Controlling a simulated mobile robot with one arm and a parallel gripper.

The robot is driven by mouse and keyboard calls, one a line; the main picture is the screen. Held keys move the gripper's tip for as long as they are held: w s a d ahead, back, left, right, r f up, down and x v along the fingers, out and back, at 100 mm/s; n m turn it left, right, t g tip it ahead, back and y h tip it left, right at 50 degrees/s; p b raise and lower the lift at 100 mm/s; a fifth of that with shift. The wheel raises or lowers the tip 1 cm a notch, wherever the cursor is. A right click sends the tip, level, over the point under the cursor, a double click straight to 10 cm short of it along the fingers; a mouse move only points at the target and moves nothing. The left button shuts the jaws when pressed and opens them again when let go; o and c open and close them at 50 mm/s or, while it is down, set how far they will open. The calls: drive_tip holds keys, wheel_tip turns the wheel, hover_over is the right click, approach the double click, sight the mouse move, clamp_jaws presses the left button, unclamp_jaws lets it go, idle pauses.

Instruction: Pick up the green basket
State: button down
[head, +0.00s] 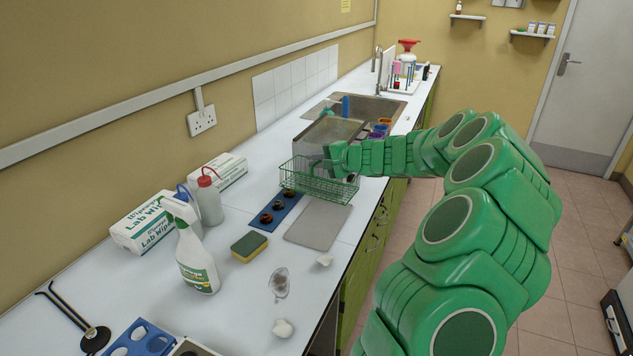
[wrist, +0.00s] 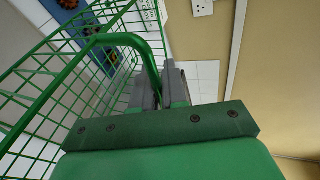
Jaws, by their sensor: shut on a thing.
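The green wire basket (head: 312,186) is over the white counter, in front of the sink and just beyond a grey mat (head: 318,229). My gripper (head: 335,158) is at the basket's far side, at the end of my green arm. In the wrist view, the fingers of my gripper (wrist: 159,88) are shut on the basket's thick green handle. The basket's wire mesh (wrist: 62,92) fills the left of that view, and it looks empty. I cannot tell whether the basket's bottom touches the counter.
A blue holder with dark round items (head: 275,210) lies near the basket. A spray bottle (head: 196,255), a sponge (head: 249,246), wash bottle (head: 209,200) and wipes boxes (head: 143,222) stand nearer. The sink (head: 372,106) is behind. Several small items lie near the counter's front edge.

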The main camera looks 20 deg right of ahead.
wheel_tip(320, 180, up, 15)
drive_tip(key=m+t+h, duration=0.2)
drive_tip(key=m+h, duration=0.4)
drive_tip(key=h, duration=0.1)
hover_over(281, 175)
wheel_tip(281, 175, down, 12)
drive_tip(key=shift+r, duration=0.2)
drive_tip(key=shift+s+a+f+m+h, duration=0.9)
drive_tip(key=shift+s+a+m+h, duration=0.95)
drive_tip(key=shift+h, duration=0.65)
drive_tip(key=s+d+f+m+g+h, duration=0.2)
drive_tip(key=s+d+m+g+h, duration=0.5)
drive_tip(key=s+d, duration=0.55)
drive_tip(key=shift+t+h, duration=0.3)
drive_tip(key=shift+t, duration=0.1)
drive_tip(key=w+d+f, duration=0.1)
drive_tip(key=w, duration=0.2)
drive_tip(key=w+d+f, duration=0.1)
drive_tip(key=w, duration=0.2)
drive_tip(key=w+d+f, duration=0.1)
drive_tip(key=w+f, duration=0.1)
drive_tip(key=w, duration=0.1)
drive_tip(key=shift+w, duration=0.3)
drive_tip(key=w+f, duration=0.3)
drive_tip(key=f, duration=0.1)
drive_tip(key=shift+w+d, duration=0.1)
drive_tip(key=shift+d, duration=0.2)
drive_tip(key=shift+w+d+f, duration=0.1)
drive_tip(key=shift+w+f, duration=0.4)
drive_tip(key=shift+w, duration=0.05)
